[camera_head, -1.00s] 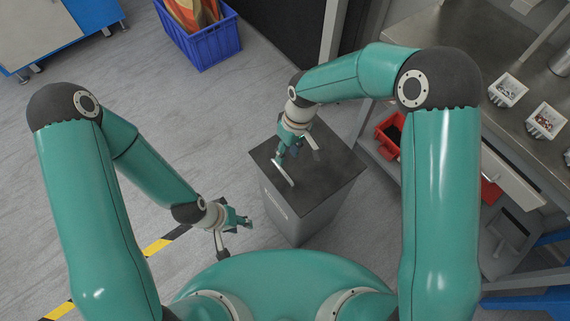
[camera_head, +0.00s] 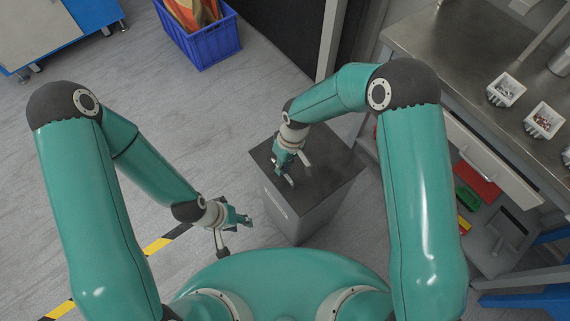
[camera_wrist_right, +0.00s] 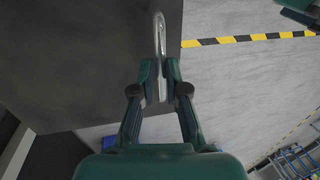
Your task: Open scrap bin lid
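The scrap bin (camera_head: 297,212) is a grey box on the floor in the middle of the head view. Its dark lid (camera_head: 330,165) lies flat on top, with a thin metal handle (camera_wrist_right: 160,32) that shows best in the right wrist view. My right gripper (camera_head: 284,172) is at the handle, pointing down at the lid. In the right wrist view its fingers (camera_wrist_right: 161,64) lie close on both sides of the handle; whether they touch it is unclear. My left gripper (camera_head: 248,220) hangs left of the bin, with nothing visible in it; its finger gap is too small to judge.
A steel workbench (camera_head: 440,45) with small white parts boxes (camera_head: 505,90) stands at the right, with a drawer (camera_head: 490,165) below its top. A blue crate (camera_head: 205,45) stands at the back. Floor left of the bin is clear, crossed by a yellow-black stripe (camera_head: 158,245).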

